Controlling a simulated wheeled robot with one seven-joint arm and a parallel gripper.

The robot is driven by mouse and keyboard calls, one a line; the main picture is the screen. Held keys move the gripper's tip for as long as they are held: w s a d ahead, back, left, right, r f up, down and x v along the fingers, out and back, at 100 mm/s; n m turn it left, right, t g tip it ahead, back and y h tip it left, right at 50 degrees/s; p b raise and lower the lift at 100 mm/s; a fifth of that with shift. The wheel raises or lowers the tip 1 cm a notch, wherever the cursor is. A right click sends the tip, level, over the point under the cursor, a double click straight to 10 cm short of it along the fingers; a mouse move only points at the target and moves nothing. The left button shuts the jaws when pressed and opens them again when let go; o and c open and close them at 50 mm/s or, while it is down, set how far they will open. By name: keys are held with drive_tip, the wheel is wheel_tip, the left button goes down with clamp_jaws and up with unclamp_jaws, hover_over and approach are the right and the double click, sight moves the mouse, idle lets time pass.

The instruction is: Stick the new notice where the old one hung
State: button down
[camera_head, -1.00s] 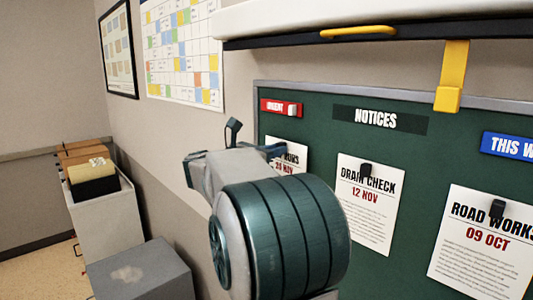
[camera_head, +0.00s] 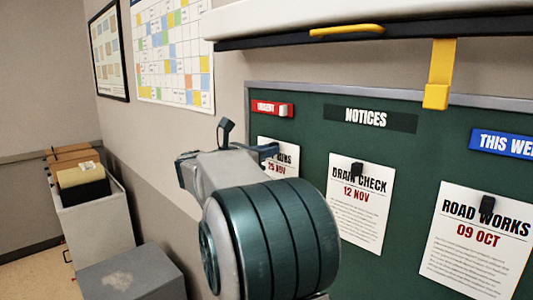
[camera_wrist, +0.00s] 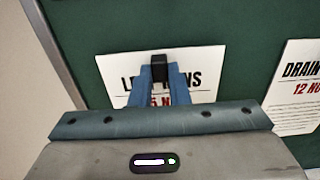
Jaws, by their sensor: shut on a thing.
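A white notice (camera_wrist: 112,68) with black heading and red date ending in "NOV" lies against the green board under the red URGENT label; in the head view it shows (camera_head: 283,148) partly behind my arm. My gripper (camera_wrist: 159,76) is at this notice, its blue fingers shut on a small black magnet (camera_wrist: 159,66) at the notice's upper middle. The fingers cover part of the heading and date. Whether the magnet touches the board is unclear. The DRAIN CHECK notice (camera_head: 358,215) and ROAD WORKS notice (camera_head: 475,245) hang to the right, each under a black magnet.
The green board (camera_head: 300,115) has a NOTICES label (camera_head: 366,117), a red URGENT label (camera_head: 264,106) and a blue label (camera_head: 505,144). A yellow hook (camera_head: 437,85) hangs over its top. A grey box (camera_head: 130,275) and a cabinet with folders (camera_head: 95,225) stand left.

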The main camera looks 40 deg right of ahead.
idle(0.3)
drive_tip(key=shift+d+b, duration=0.35)
drive_tip(key=shift+b, duration=0.05)
idle(0.6)
drive_tip(key=c, duration=1.3)
unclamp_jaws()
drive_tip(key=shift+a, duration=0.1)
